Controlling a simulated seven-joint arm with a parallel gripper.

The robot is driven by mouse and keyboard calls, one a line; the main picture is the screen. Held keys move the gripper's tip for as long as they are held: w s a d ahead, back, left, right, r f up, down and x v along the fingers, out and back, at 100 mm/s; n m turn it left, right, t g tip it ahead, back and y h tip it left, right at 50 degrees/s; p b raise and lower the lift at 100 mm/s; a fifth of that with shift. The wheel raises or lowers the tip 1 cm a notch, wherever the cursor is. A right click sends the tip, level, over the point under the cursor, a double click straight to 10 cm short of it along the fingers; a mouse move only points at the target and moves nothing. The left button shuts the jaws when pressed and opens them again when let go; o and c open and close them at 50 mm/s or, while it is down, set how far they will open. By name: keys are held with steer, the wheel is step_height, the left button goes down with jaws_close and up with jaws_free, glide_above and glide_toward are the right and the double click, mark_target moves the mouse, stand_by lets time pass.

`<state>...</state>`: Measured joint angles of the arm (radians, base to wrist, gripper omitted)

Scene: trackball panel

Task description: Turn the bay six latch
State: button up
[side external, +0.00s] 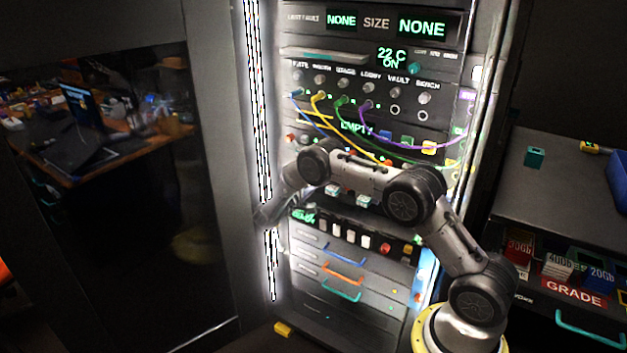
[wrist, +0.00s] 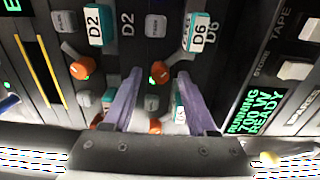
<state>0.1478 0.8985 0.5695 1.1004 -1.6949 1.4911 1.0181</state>
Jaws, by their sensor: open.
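In the wrist view, an orange latch knob (wrist: 159,70) sits just below and left of a teal-edged white D6 tag (wrist: 198,38). My gripper (wrist: 158,76) is open and empty, with its two purple-grey fingers pointing at the panel on either side of this latch. I cannot tell whether they touch it. A similar orange latch (wrist: 78,68) sits by the D2 tag (wrist: 95,25), left of my fingers. More orange knobs (wrist: 97,121) lie lower, partly hidden by the fingers. In the side view, my arm covers most of the drive bays and my gripper is hard to make out.
A green display (wrist: 255,112) reading RUNNING 700 W READY is right of the fingers. In the side view, coloured cables (side external: 345,105) hang across the rack above my arm. Drawers with coloured handles (side external: 342,293) are below. A dark shelf (side external: 550,190) stands at right.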

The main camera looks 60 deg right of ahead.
steer(key=a, duration=1.3)
steer(key=shift+a, duration=0.35)
